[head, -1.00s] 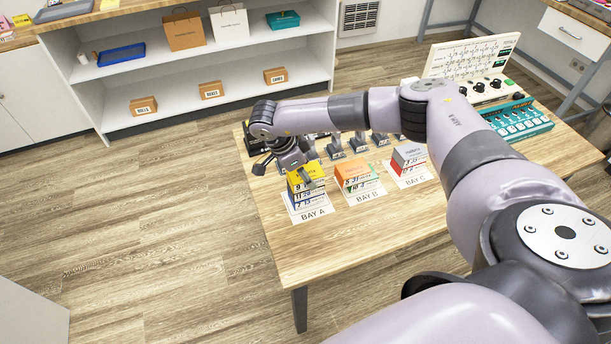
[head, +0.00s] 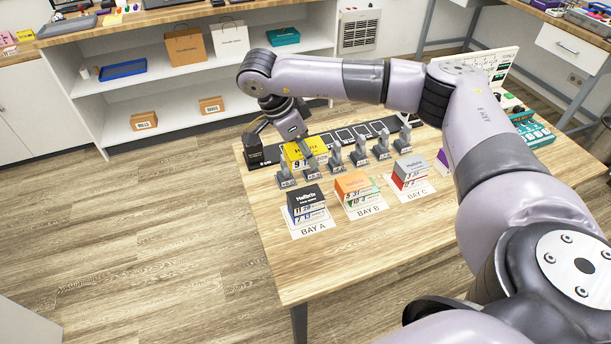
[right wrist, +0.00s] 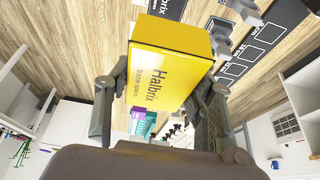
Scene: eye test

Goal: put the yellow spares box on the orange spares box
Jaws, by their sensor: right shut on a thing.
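My right gripper (head: 296,144) is shut on the yellow spares box (head: 300,156) and holds it behind Bay A, near the row of grey stands. In the right wrist view the yellow box (right wrist: 165,60) sits between the two fingers of my right gripper (right wrist: 162,85), its "Halbrix" print showing. The orange spares box (head: 352,184) is on top of a green-edged box (head: 366,199) on the Bay B sheet. Nothing lies on the orange box. My left gripper is not in view.
A black box (head: 306,197) tops the stack on the Bay A sheet (head: 313,230). A grey box (head: 411,167) tops the red one on Bay C. Several grey stands (head: 335,156) line the table behind the bays. The table's front (head: 350,250) is clear.

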